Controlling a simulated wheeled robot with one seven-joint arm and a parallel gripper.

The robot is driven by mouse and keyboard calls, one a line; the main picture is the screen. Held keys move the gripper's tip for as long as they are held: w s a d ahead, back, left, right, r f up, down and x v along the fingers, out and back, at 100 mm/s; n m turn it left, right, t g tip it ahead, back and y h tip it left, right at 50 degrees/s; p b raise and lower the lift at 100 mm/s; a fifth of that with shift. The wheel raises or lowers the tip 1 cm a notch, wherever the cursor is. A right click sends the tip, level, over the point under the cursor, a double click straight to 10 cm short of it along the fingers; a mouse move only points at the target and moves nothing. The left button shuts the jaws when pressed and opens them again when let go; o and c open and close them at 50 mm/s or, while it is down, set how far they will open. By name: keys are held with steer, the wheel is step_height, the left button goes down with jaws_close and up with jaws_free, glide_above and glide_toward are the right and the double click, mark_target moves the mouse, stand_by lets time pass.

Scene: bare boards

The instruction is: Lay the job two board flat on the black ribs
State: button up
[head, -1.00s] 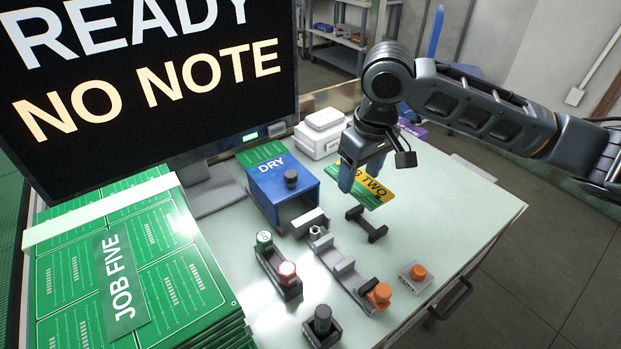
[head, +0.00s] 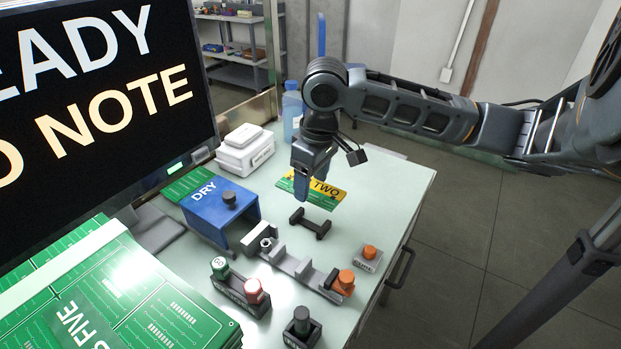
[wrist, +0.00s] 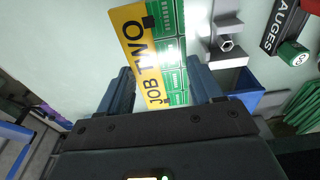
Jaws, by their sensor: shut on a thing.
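The job two board (head: 326,192) is green with a yellow strip lettered JOB TWO. My gripper (head: 302,188) is shut on it and holds it over the bench, behind the black ribs (head: 310,223). In the wrist view the board (wrist: 146,62) sticks out from between the two fingers (wrist: 160,88). The black ribs are a small black piece with two raised ends, standing bare on the bench top. I cannot make them out surely in the wrist view.
Near the ribs are a blue DRY box (head: 222,212), a grey stepped rail (head: 297,264), a gauge holder (head: 240,290) and an orange-knobbed block (head: 368,258). A white box (head: 245,150) and a blue bottle (head: 291,112) stand behind.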

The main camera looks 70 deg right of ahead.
steer(key=shift+f+b, duration=2.95)
steer(key=shift+f, duration=1.15)
steer(key=shift+f+b, duration=0.3)
steer(key=shift+f, duration=0.15)
steer(key=o, duration=1.1)
steer(key=shift+o, duration=0.2)
steer(key=shift+r, duration=0.15)
steer(key=shift+s+a+r, duration=0.1)
steer(key=shift+s+r, duration=0.05)
steer(key=shift+r, duration=1.1)
steer(key=shift+s+d+r, duration=0.1)
steer(key=shift+s+r, duration=0.05)
steer(key=shift+r, duration=1.15)
steer(key=shift+s+a+r, duration=0.1)
steer(key=shift+s+r, duration=0.05)
steer(key=shift+r, duration=1.1)
steer(key=r, duration=0.5)
steer(key=s+r+p, duration=0.1)
steer(key=r, duration=0.1)
steer(key=shift+a+r, duration=0.15)
steer(key=shift+r, duration=0.25)
